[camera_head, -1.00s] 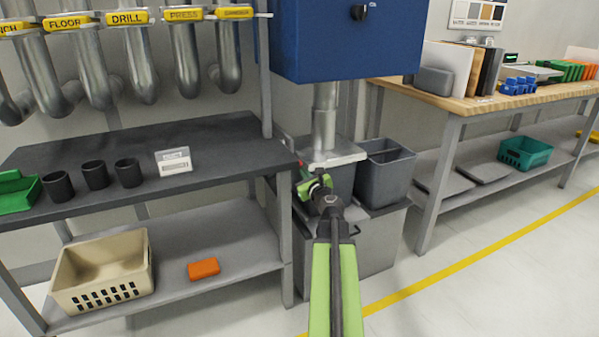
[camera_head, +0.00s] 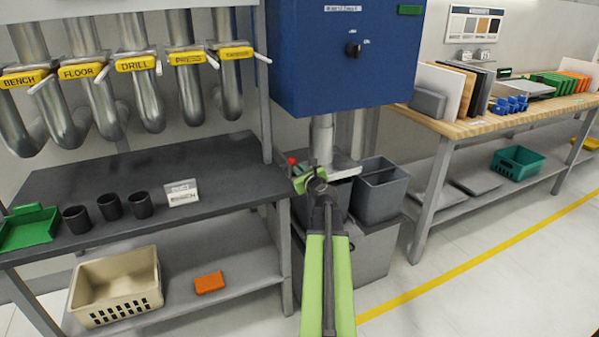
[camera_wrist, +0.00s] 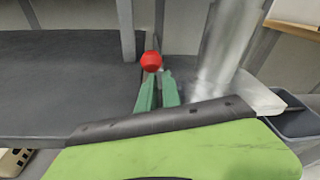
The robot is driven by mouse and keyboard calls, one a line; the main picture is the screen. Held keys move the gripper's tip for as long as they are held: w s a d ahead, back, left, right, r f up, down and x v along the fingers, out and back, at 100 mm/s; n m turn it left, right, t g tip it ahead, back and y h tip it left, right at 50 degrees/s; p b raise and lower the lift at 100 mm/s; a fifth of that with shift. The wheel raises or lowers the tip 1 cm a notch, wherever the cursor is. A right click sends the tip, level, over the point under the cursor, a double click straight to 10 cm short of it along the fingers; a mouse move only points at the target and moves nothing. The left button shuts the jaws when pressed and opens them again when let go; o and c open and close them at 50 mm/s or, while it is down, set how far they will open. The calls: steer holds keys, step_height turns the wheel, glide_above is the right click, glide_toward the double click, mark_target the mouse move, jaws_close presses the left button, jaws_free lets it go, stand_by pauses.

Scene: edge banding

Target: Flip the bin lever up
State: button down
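The bin lever's red ball knob (camera_head: 292,160) stands at the right end of the dark bench, left of the steel column under the blue cabinet. It also shows in the wrist view as a red ball (camera_wrist: 151,61). My gripper (camera_head: 299,175) is at the knob, just below and right of it in the head view. In the wrist view its two green fingers (camera_wrist: 158,88) are slightly apart, with the ball at the left fingertip. The lever's shaft is mostly hidden by the fingers. I cannot tell whether the fingers touch it.
A steel column (camera_head: 322,142) and its flange stand close right of the gripper. Grey bins (camera_head: 381,190) sit on a grey base below. The dark bench (camera_head: 200,160) is on the left, holding black cups and a small sign. The blue cabinet (camera_head: 330,70) hangs above.

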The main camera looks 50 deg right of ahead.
steer(key=shift+w+d+r+p, duration=0.2)
steer(key=shift+w+r+p, duration=0.2)
steer(key=shift+r, duration=0.35)
steer(key=shift+w+d+r+p, duration=0.2)
steer(key=shift+w+r+p, duration=0.2)
steer(key=shift+r, duration=0.3)
steer(key=s+f+b, duration=0.3)
steer(key=f, duration=0.1)
steer(key=s+a+r+n+p, duration=0.1)
steer(key=s+a+r+p, duration=0.1)
steer(key=s+r+p, duration=0.3)
step_height(320, 180, up, 3)
steer(key=p, duration=0.3)
steer(key=shift+s+a+g+p, duration=0.25)
steer(key=shift+a+g+p, duration=0.05)
steer(key=shift+a, duration=0.1)
